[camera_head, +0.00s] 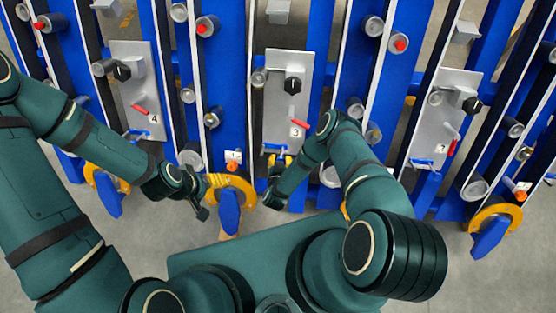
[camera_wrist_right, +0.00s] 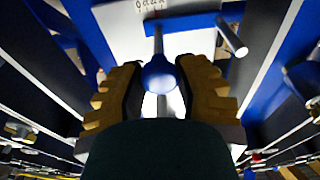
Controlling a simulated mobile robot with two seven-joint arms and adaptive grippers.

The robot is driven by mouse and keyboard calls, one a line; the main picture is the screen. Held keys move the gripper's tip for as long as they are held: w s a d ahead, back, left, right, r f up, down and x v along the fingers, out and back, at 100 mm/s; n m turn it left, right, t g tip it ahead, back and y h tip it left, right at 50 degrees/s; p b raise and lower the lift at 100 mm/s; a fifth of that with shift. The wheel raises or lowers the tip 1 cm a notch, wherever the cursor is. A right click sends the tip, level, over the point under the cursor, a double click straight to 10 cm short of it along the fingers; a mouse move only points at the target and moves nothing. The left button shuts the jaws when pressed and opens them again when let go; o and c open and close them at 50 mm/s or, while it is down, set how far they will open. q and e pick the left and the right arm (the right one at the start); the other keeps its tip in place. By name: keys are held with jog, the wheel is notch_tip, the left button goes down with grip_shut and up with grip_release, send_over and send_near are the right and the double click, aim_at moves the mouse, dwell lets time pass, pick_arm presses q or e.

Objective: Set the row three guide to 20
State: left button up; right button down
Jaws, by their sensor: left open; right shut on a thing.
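The row three guide sits on the grey plate marked 3 (camera_head: 290,95) in the middle of the head view. A blue crossbar (camera_head: 274,147) lies at the plate's lower end, and it also shows in the right wrist view (camera_wrist_right: 196,22). My right gripper (camera_head: 281,163) is at this lower end. Its yellow-backed fingers (camera_wrist_right: 160,78) are shut on a round blue knob (camera_wrist_right: 159,72) on a thin metal rod. A printed scale shows at the top edge of the wrist view, too cropped to read. My left gripper (camera_head: 200,203) is open and empty, lower left of the plate.
A plate marked 4 (camera_head: 130,85) is to the left and one marked 2 (camera_head: 440,115) to the right, with red handles and black knobs. Yellow rings with blue paddles (camera_head: 229,212) stand along the front edge, one close to my left gripper. Grey floor lies in front.

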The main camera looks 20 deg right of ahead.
jog(key=c, duration=0.6)
grip_release()
jog(key=shift+d, duration=0.1)
jog(key=v, duration=0.7)
jog(key=shift+s+r, duration=0.15)
jog(key=w+a+r+n+g+y, duration=0.2)
jog(key=w+r+g+y, duration=0.2)
jog(key=r+y, duration=0.4)
jog(key=s+r+n+g+y, duration=0.1)
jog(key=s+r+g, duration=0.5)
jog(key=s+r, duration=0.5)
jog(key=shift+s+a+r+g, duration=0.2)
jog(key=shift+s+r+g, duration=0.2)
jog(key=shift+r, duration=0.55)
